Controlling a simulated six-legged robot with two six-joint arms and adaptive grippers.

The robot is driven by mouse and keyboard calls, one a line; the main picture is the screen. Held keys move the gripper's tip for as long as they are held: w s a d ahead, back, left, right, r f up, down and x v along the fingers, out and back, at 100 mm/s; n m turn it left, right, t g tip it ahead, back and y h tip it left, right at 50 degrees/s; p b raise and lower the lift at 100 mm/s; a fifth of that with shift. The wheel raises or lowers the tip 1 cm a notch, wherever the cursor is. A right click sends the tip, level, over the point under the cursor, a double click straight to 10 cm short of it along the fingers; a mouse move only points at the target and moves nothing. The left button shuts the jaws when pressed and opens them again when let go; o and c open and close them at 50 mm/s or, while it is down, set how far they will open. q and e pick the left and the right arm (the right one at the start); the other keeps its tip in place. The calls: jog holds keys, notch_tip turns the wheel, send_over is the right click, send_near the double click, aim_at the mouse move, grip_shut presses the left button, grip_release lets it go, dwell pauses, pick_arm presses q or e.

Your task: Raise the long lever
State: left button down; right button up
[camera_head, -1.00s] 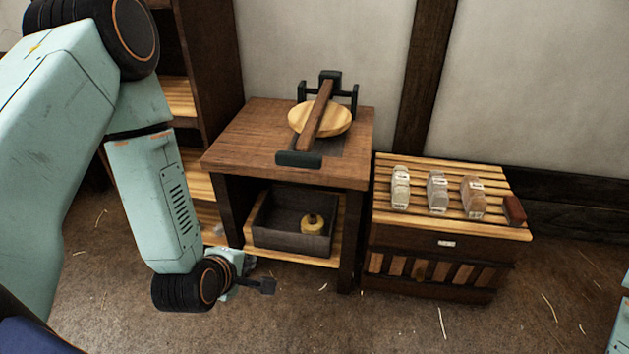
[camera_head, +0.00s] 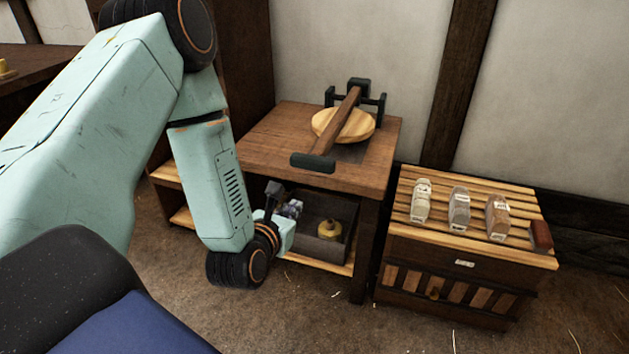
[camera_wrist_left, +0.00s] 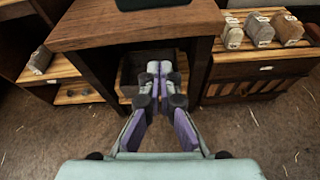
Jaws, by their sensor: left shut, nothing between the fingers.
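The long lever (camera_head: 341,118) is a brown wooden bar with a dark handle (camera_head: 312,163) at its near end. It lies over a round pale wooden disc (camera_head: 352,126) and runs back to a black bracket (camera_head: 359,92) on top of the wooden table (camera_head: 263,136). My left gripper (camera_head: 294,208) is in front of the table's open lower shelf, below and left of the handle. In the left wrist view its fingers (camera_wrist_left: 160,75) are together and empty. The dark handle's edge (camera_wrist_left: 152,3) shows at the top of that view. My right gripper is not in view.
A grey box (camera_head: 315,232) holding a yellow knob-like thing (camera_head: 329,229) sits on the lower shelf. To the right, a slatted cabinet (camera_head: 405,208) carries several small bags (camera_head: 459,209) and a red-brown block (camera_head: 541,235). The floor in front is clear.

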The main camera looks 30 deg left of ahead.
pick_arm(q)
jog(key=shift+a+n, duration=0.1)
jog(key=shift+n, duration=0.4)
jog(key=b+x, duration=0.3)
jog(key=x, duration=0.7)
notch_tip(320, 180, up, 4)
jog(key=shift+f, duration=0.1)
